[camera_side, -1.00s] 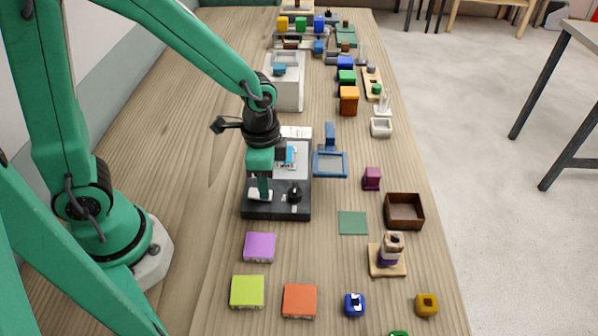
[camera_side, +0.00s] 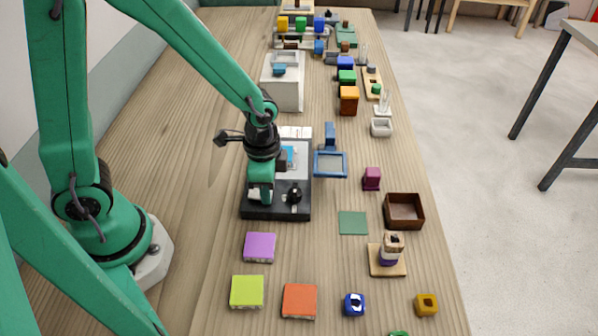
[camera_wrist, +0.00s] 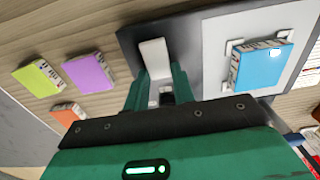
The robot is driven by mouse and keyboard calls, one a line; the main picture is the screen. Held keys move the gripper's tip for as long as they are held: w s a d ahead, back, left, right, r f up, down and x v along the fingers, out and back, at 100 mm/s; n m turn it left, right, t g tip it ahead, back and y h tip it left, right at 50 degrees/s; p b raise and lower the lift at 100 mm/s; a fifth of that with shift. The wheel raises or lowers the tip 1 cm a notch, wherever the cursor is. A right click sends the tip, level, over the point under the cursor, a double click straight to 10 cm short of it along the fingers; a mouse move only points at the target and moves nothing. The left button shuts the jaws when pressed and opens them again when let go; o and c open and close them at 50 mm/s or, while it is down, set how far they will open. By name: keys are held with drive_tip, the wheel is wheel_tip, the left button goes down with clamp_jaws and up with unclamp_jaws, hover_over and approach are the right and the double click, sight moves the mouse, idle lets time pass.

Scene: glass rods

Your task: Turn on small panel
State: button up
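The small panel (camera_side: 275,212) is a low box with a black front part and a light grey back part. A white switch plate or lever shows in the wrist view (camera_wrist: 153,54) on the dark part; in the side view my gripper hides it. A black knob (camera_side: 294,194) stands to its right. A blue block (camera_wrist: 262,66) sits on the grey part. My gripper (camera_side: 262,198) is low over the panel's left front. In the wrist view its green fingers (camera_wrist: 160,82) are apart, with the white piece between or just beyond them. I cannot tell whether they touch it.
Purple (camera_side: 260,247), lime (camera_side: 247,292) and orange (camera_side: 299,301) square blocks lie in front of the panel. A blue frame stand (camera_side: 330,165) is close on its right. A white box (camera_side: 287,92) stands behind. Bare wood lies to the left.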

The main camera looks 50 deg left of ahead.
drive_tip(key=shift+s+a+r+t, duration=0.1)
drive_tip(key=shift+a+t, duration=0.1)
drive_tip(key=shift+t, duration=0.3)
drive_tip(key=o, duration=1)
drive_tip(key=shift+d+r, duration=0.1)
drive_tip(key=shift+r, duration=0.05)
drive_tip(key=shift+s+r, duration=0.2)
drive_tip(key=shift+r, duration=1.7)
drive_tip(key=shift+s+r, duration=0.15)
drive_tip(key=shift+r, duration=1.7)
